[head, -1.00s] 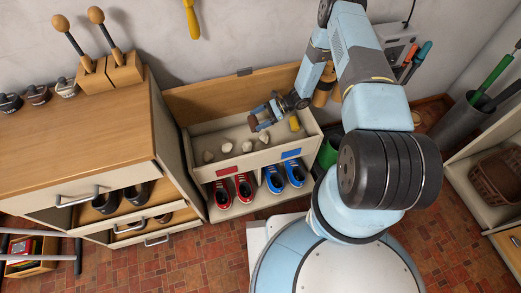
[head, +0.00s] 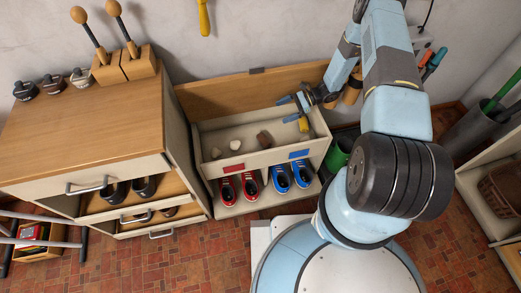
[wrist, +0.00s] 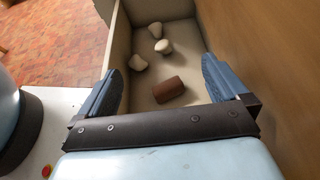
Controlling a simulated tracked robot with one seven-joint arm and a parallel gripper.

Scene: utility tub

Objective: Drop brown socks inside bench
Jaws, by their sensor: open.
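The brown socks (head: 264,138), a rolled bundle, lie on the floor of the bench's (head: 262,157) open compartment. In the wrist view the brown socks (wrist: 168,90) rest on the pale compartment floor, below and between my fingers, touching neither. My gripper (head: 287,108) is open and empty above the right part of the compartment; its two blue fingers (wrist: 159,72) are spread wide in the wrist view. The bench's wooden lid (head: 240,100) stands raised against the wall.
Red shoes (head: 238,187) and blue shoes (head: 291,176) stand on the shelf below. A wooden cabinet (head: 85,115) with open drawers is close on the left; a green bin (head: 338,153) is right.

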